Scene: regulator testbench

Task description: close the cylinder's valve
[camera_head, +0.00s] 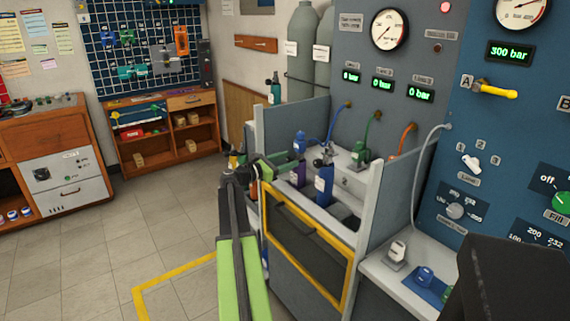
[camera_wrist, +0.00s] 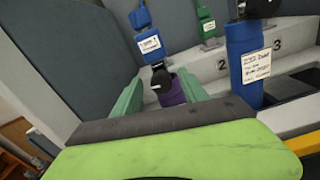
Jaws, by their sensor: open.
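A purple cylinder (camera_head: 298,174) with a black valve stands in the grey bench bay. In the wrist view its black valve (camera_wrist: 160,78) and purple top (camera_wrist: 171,92) show between my green fingers; I cannot tell whether they touch. My gripper (camera_head: 284,161) is open and reaches into the bay from the left; its fingertips also show in the wrist view (camera_wrist: 161,86). A blue cylinder (camera_head: 323,186) with a dark valve on top stands to the right of the purple one; it carries a white tag in the wrist view (camera_wrist: 243,65). The lower parts of the purple cylinder are hidden.
Blue (camera_head: 300,142) and green (camera_head: 361,151) hose connectors sit behind the cylinders. A yellow-edged front panel (camera_head: 306,243) and grey side wall (camera_head: 365,235) bound the bay. A gauge (camera_head: 389,29) and readouts are above. Floor at left is free.

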